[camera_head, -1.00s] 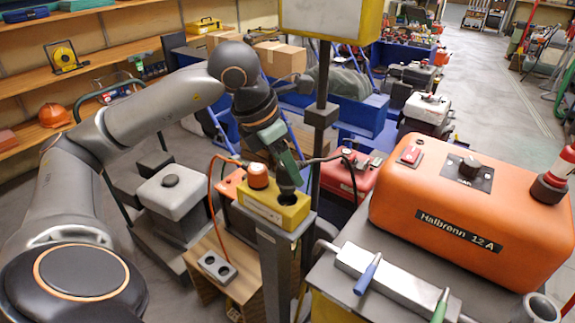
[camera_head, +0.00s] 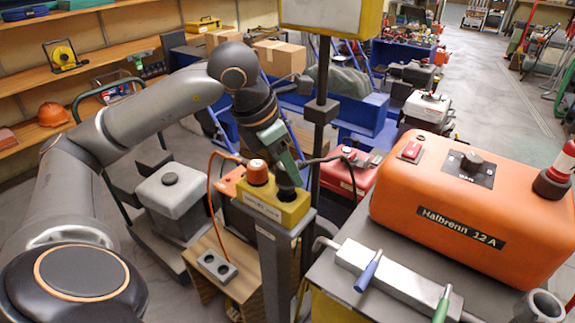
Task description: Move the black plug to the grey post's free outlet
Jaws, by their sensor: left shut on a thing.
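The grey post (camera_head: 272,262) stands in the middle and carries a yellow outlet block (camera_head: 275,209) on top. An orange plug (camera_head: 257,172) with an orange cable sits in the block's left outlet. My left gripper (camera_head: 288,172) is over the block's right side, shut on the black plug (camera_head: 286,190). The black plug is upright at the right outlet and covers its opening; I cannot tell how deep it sits. Its black cable (camera_head: 318,160) runs off to the right. The fingers partly hide the plug. My right gripper is not in view.
An orange Halbrenn machine (camera_head: 470,218) stands on a grey surface at the right. A dark pole (camera_head: 319,150) rises just behind the post. A grey two-hole socket box (camera_head: 216,266) lies on a wooden crate (camera_head: 207,288) at lower left. Open floor lies at the back right.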

